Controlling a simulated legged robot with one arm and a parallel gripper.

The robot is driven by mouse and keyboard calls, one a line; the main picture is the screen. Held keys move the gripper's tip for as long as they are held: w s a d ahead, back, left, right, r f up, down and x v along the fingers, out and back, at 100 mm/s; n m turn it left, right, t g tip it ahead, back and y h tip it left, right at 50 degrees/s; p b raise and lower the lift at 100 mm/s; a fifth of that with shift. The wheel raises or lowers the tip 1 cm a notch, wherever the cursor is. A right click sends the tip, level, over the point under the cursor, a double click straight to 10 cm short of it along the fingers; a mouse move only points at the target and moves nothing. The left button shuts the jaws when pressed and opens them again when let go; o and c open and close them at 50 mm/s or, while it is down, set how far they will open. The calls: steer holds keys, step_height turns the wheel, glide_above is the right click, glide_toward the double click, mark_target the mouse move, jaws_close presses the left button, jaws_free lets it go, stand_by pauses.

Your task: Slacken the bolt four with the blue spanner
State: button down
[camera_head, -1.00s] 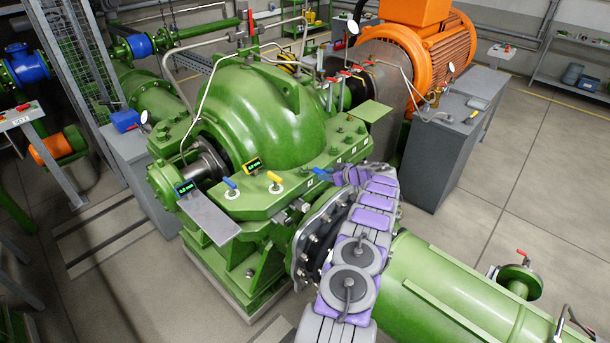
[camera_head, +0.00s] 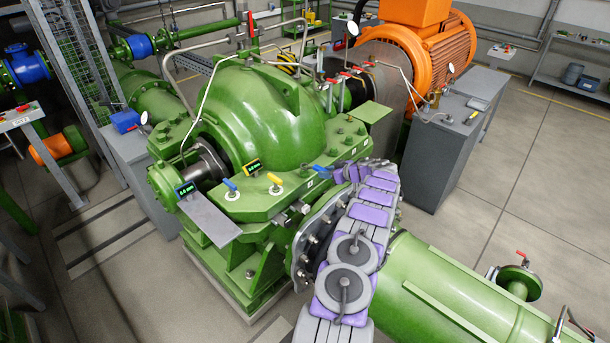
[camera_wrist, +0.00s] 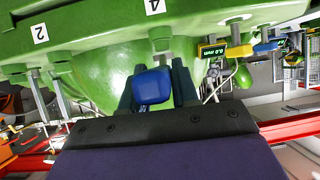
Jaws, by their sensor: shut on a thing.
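The blue spanner (camera_wrist: 152,86) is between the two dark fingers of my gripper (camera_wrist: 155,88) in the wrist view, and the gripper is shut on it. In the head view the blue spanner (camera_head: 319,172) shows at the tip of my gripper (camera_head: 338,174), over the green flange. A label "4" (camera_wrist: 153,6) is on the flange in the wrist view. A bolt (camera_wrist: 161,36) stands beside that label, close to the spanner's far end. Whether the spanner sits on this bolt is hidden.
The large green casing (camera_head: 270,110) rises behind the flange. A blue handle (camera_head: 230,184), a yellow handle (camera_head: 274,178) and a "0.0 mm" display (camera_head: 252,164) are to the left. A green pipe (camera_head: 460,290) lies right of my arm. Open floor is at the right.

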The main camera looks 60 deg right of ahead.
steer(key=shift+r+p, duration=1.35)
steer(key=shift+r, duration=1.05)
steer(key=shift+d+b, duration=0.25)
steer(key=shift+b, duration=0.05)
steer(key=s+d+r+m+g+h+b, duration=0.35)
steer(key=d+r+m+h+b, duration=0.3)
steer(key=b, duration=0.45)
steer(key=shift+w+a+f+m+g+h+b, duration=0.4)
steer(key=shift+a+m+b, duration=0.35)
steer(key=shift+a+b, duration=0.55)
steer(key=shift+w+a+f+m+g+h+b, duration=0.2)
steer(key=shift+a+m+g+h+b, duration=0.4)
steer(key=shift+a+b, duration=0.7)
steer(key=shift+w+a+f+m+g+h+b, duration=0.3)
steer(key=shift+a+m+g+b, duration=0.25)
steer(key=shift+a+m+b, duration=0.55)
steer(key=shift+w+a+r+b, duration=0.1)
steer(key=shift+a+b, duration=0.1)
steer(key=shift+b, duration=0.2)
